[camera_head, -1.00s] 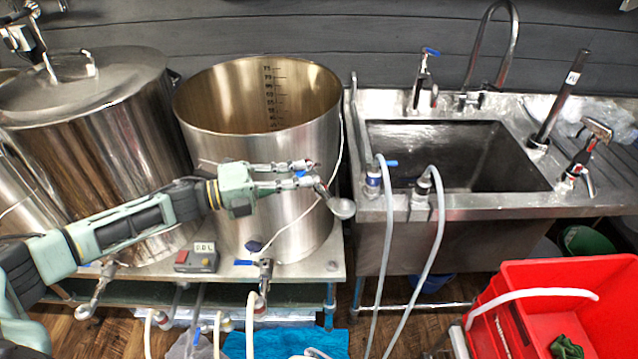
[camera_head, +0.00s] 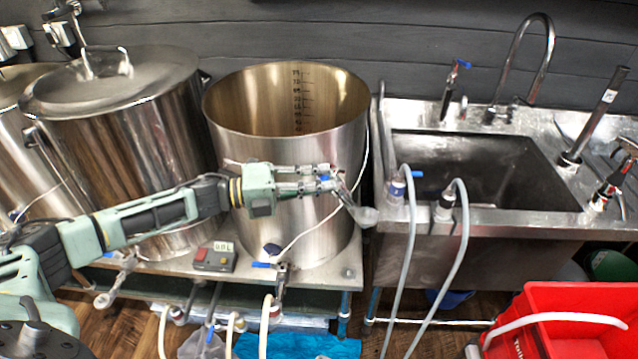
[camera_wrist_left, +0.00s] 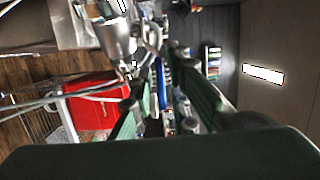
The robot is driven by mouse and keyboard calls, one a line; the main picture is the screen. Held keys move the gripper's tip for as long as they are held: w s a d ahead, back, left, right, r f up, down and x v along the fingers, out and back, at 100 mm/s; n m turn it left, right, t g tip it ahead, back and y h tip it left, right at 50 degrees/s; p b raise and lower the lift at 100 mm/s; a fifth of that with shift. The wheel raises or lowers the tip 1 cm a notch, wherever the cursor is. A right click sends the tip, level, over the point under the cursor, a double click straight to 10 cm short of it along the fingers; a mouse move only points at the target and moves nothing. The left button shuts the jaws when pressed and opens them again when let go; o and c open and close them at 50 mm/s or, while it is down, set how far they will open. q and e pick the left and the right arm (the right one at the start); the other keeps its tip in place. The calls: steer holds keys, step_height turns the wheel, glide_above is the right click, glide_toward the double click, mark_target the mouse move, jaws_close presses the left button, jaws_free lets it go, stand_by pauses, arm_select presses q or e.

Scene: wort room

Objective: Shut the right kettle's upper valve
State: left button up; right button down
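The right kettle (camera_head: 235,135) is the open steel pot with a volume scale inside. Its upper valve, with a cup-shaped steel outlet (camera_head: 364,216), sticks out at its right side. The valve's small blue handle (camera_head: 325,178) is at my left gripper's fingertips; it also shows as a blue strip in the left wrist view (camera_wrist_left: 161,86). My left gripper (camera_head: 322,179) reaches across the kettle's front, its fingers apart on either side of the handle. Whether they touch it I cannot tell. The steel outlet also shows in the wrist view (camera_wrist_left: 117,40). My right gripper is out of view.
A lidded kettle (camera_head: 130,120) stands to the left. A lower valve with a blue handle (camera_head: 262,265) is below the right kettle, beside a control box (camera_head: 214,259). A sink (camera_head: 400,228) with hoses stands close on the right. A red crate (camera_head: 545,345) is at bottom right.

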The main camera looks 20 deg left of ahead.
arm_select(q)
steer(key=v, duration=1.2)
steer(key=shift+f, duration=0.1)
